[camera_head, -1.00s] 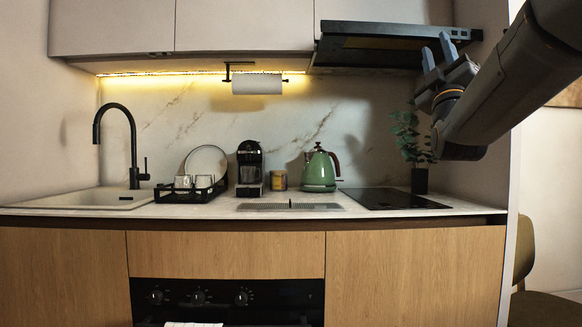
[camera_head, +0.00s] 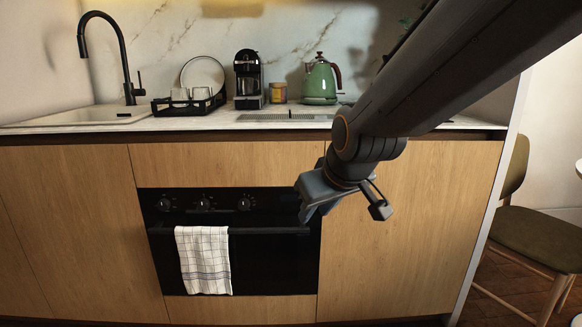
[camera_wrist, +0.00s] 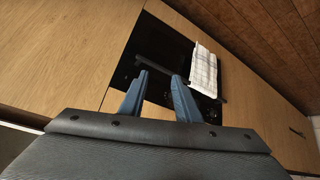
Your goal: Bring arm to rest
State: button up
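My gripper (camera_head: 306,214) hangs low in front of the oven's right side in the head view, pointing down and to the left. In the wrist view its two blue-grey fingers (camera_wrist: 159,76) are spread apart with nothing between them. The black oven (camera_head: 265,262) and wooden cabinet front (camera_head: 405,245) lie beyond the fingers. In the head view the gripper overlaps the right end of the oven handle (camera_head: 265,230); I cannot tell how close they are.
A checked towel (camera_head: 203,262) hangs on the oven handle. The worktop holds a sink (camera_head: 75,114), dish rack (camera_head: 187,106), coffee machine (camera_head: 248,80), yellow jar (camera_head: 278,93) and green kettle (camera_head: 319,84). A chair (camera_head: 540,238) stands at the right.

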jog(key=s+f+g+h, duration=0.1)
jog(key=s+f+g, duration=0.35)
jog(key=s, duration=0.65)
jog(key=s+f+g+h, duration=0.1)
jog(key=s+f+g, duration=0.3)
jog(key=s, duration=0.6)
jog(key=s+d+r+m+t+p, duration=0.1)
jog(key=d+r+m+p, duration=0.4)
jog(key=d+r+p, duration=0.9)
notch_tip(320, 180, up, 2)
jog(key=p, duration=0.9)
jog(key=shift+s+m, duration=0.1)
jog(key=shift+m, duration=0.2)
